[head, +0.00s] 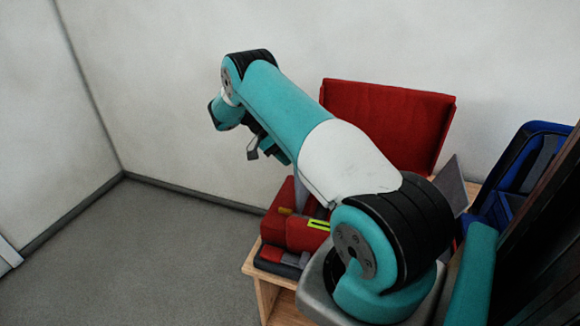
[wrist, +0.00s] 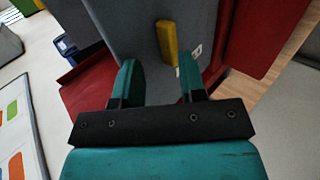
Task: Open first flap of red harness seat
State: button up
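The red harness seat (head: 390,120) is on a wooden stand, with one broad red panel standing up at the back. Its lower red part (head: 300,232) is at the front, partly hidden behind my arm. In the wrist view, red panels (wrist: 265,35) flank a grey surface (wrist: 120,25) bearing a yellow tab (wrist: 166,42). My gripper (wrist: 157,62) is open, its two teal fingers apart with nothing gripped. The yellow tab appears beyond and between the fingertips; contact is not visible. In the head view my gripper (head: 253,148) hangs in the air above and left of the seat.
The wooden stand (head: 262,300) carries the seat. A pale wall is behind. Grey floor (head: 130,260) is clear on the left.

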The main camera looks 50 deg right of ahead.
notch_tip(320, 180, up, 16)
jog(key=p, duration=1.1)
jog(key=shift+f, duration=0.15)
